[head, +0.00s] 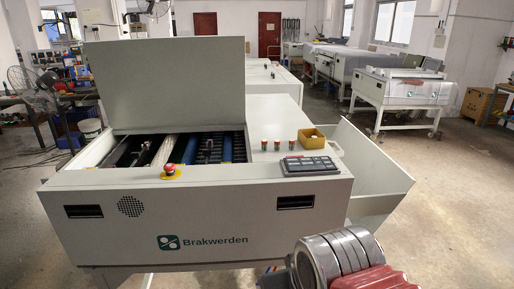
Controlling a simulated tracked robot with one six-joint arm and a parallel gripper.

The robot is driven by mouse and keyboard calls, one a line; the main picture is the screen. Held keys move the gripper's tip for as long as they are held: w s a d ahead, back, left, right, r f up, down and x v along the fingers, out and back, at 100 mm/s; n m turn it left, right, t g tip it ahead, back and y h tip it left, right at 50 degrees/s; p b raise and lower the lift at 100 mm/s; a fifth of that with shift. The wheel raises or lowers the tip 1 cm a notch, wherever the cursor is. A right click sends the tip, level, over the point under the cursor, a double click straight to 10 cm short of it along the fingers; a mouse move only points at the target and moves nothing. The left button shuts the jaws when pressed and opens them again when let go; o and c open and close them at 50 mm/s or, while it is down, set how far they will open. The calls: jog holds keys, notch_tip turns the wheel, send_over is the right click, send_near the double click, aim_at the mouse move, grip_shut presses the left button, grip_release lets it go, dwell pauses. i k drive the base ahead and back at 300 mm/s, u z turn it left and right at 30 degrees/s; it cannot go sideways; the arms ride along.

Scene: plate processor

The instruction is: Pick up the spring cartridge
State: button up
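Three small upright pieces stand in a row on the machine's top panel in the head view: a left one (264,145), a middle one (276,145) and a right one (289,144). They look dark with reddish tops, and they are too small to tell whether one is the spring cartridge. A small yellow box (312,141) stands just to their right; its contents are not clear. My arm's grey and red links show at the bottom right, in front of the machine. My gripper's fingertips do not show.
The white plate processor (120,229) has its lid (165,82) raised over open rollers (187,151). A red stop button (169,170) and a keypad (308,166) sit along its front. A sloped white tray (375,170) juts out at the right. Floor is free further right.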

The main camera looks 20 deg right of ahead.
aim_at(277, 142)
jog(key=u, duration=0.2)
jog(key=i, duration=1)
